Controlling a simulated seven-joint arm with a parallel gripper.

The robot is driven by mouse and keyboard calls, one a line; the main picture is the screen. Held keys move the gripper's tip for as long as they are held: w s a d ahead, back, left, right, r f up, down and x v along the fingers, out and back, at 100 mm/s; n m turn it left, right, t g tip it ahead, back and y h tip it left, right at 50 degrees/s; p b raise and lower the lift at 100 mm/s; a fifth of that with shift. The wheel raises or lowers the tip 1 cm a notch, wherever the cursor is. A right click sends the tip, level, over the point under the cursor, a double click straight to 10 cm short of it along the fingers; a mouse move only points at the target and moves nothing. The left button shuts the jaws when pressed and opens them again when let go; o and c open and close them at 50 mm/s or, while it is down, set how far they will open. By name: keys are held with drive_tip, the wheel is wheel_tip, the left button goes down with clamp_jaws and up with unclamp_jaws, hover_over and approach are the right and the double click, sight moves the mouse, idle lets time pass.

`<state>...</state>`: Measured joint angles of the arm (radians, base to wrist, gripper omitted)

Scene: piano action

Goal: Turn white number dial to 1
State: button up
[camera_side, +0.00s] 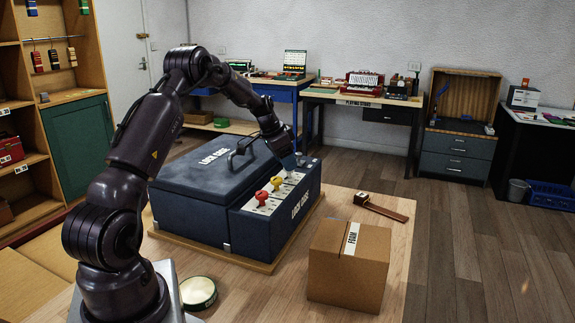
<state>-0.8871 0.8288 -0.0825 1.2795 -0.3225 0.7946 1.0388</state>
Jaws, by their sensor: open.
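A dark blue case (215,165) labelled "LOCK CASE" stands on the wooden table. Its front box has a pale top panel (263,209) with a row of dials. A red dial (262,198) is nearest, and a yellow dial (276,183) is behind it. My gripper (298,160) points down at the far end of this row, where a white dial (291,175) seems to sit right under the fingers. The white dial is mostly hidden and small, so its number and any contact cannot be told. My gripper is open.
A cardboard box (348,268) labelled "FOAM" stands at the table's front right. A wooden piece (383,207) lies behind it. A round tin (198,292) is near my base. The case handle (242,152) rises close to my arm. Table right of the case is partly clear.

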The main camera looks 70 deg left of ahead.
drive_tip(key=shift+x, duration=0.95)
drive_tip(key=c, duration=0.9)
drive_tip(key=shift+r+n, duration=0.1)
drive_tip(key=shift+n, duration=0.2)
drive_tip(key=n+y, duration=0.1)
drive_tip(key=n, duration=0.2)
drive_tip(key=shift+d+y, duration=0.1)
drive_tip(key=shift+y, duration=0.2)
drive_tip(key=shift+w+n+g+y, duration=0.1)
drive_tip(key=shift+n+g+y, duration=0.45)
drive_tip(key=shift+n, duration=1.55)
